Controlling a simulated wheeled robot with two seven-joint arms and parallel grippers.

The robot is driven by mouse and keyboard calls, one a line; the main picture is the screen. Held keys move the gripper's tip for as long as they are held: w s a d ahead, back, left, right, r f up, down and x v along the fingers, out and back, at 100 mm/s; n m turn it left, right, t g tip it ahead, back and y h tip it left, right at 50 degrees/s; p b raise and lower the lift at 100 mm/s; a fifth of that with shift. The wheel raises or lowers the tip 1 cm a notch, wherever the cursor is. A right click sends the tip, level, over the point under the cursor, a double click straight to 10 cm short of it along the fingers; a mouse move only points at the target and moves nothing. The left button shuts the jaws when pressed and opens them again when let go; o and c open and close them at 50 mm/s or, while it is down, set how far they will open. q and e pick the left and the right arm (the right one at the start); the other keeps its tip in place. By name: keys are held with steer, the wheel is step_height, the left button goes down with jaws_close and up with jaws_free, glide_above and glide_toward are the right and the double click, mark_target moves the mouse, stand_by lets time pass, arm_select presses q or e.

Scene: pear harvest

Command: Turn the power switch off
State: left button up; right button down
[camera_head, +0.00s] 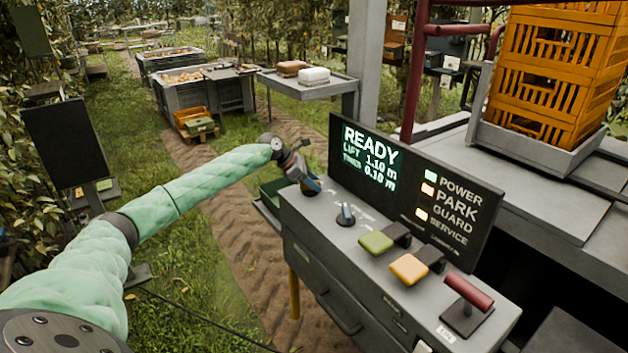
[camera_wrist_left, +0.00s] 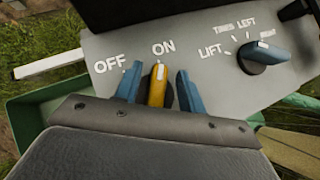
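The power switch is a yellow knob (camera_wrist_left: 157,86) on the grey control panel (camera_wrist_left: 205,70). Its white mark points to the ON label (camera_wrist_left: 163,48); the OFF label (camera_wrist_left: 109,64) is to its left. My left gripper (camera_wrist_left: 157,88) is open, with one blue finger on each side of the knob and narrow gaps showing. In the head view my left gripper (camera_head: 311,184) is at the far left end of the console and mostly hides the switch. The display (camera_head: 372,150) reads READY, and the POWER light (camera_head: 431,175) is lit green. My right gripper is not in view.
A blue selector knob (camera_head: 346,215) sits beside the switch. Further along are a green button (camera_head: 376,243), a yellow button (camera_head: 409,269) and a red-handled lever (camera_head: 468,292). Orange crates (camera_head: 550,75) stand behind the display. Grass and a dirt track lie left of the console.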

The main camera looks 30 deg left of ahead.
arm_select(q)
steer(key=shift+w+f, duration=0.2)
steer(key=shift+f, duration=0.1)
steer(key=shift+s+r, duration=0.1)
steer(key=shift+c, duration=1.3)
jaws_close()
